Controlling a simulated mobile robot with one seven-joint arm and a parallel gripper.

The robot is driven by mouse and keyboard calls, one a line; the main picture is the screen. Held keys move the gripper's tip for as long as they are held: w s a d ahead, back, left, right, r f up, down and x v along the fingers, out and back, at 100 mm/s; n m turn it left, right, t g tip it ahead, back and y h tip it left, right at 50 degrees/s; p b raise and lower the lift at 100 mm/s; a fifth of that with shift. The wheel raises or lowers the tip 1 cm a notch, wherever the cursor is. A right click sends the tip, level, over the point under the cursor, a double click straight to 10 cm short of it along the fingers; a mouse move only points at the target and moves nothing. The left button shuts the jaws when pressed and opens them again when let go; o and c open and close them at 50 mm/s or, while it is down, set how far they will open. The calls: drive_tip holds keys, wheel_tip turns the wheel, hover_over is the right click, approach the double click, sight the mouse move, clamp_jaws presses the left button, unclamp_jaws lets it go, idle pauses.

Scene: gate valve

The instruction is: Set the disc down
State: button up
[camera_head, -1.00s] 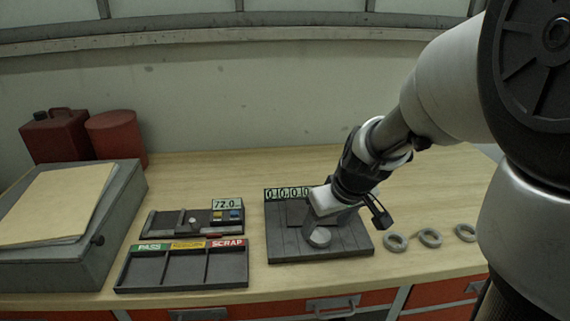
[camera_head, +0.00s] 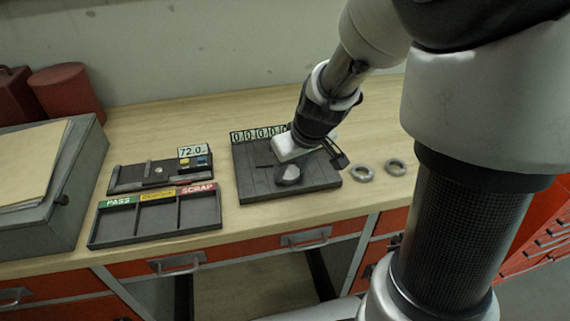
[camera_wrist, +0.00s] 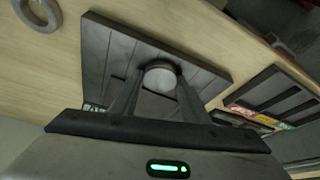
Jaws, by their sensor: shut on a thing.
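The disc (camera_wrist: 160,76) is a small, round, light grey piece between my two fingers in the wrist view. In the head view the disc (camera_head: 289,175) shows at my fingertips, over the front middle of a dark slatted plate (camera_head: 316,187). My gripper (camera_head: 286,169) is shut on the disc and points down at the plate. The disc is at or just above the plate; I cannot tell whether it touches. My gripper hides part of the plate and part of the counter display (camera_head: 257,134) behind it.
A tray (camera_head: 155,237) with PASS, SCRAP and a middle compartment stands left of the plate, its compartments empty. Behind it is a gauge fixture (camera_head: 130,180) reading 72.0. Two grey rings (camera_head: 363,173) lie right of the plate. A grey case (camera_head: 35,210) stands far left.

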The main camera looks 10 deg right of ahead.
wheel_tip(320, 180, up, 10)
drive_tip(key=p, duration=0.2)
drive_tip(key=n+g+y+p, duration=0.25)
drive_tip(key=n+p, duration=0.25)
drive_tip(key=n, duration=0.4)
hover_over(131, 173)
drive_tip(key=d, duration=0.1)
drive_tip(key=f, duration=0.7)
drive_tip(key=shift+s+d+f, duration=0.15)
drive_tip(key=shift+s, duration=0.2)
drive_tip(key=shift+f, duration=1.95)
drive_tip(key=shift+f, duration=0.1)
drive_tip(key=shift+f, duration=0.2)
drive_tip(key=o, duration=1.2)
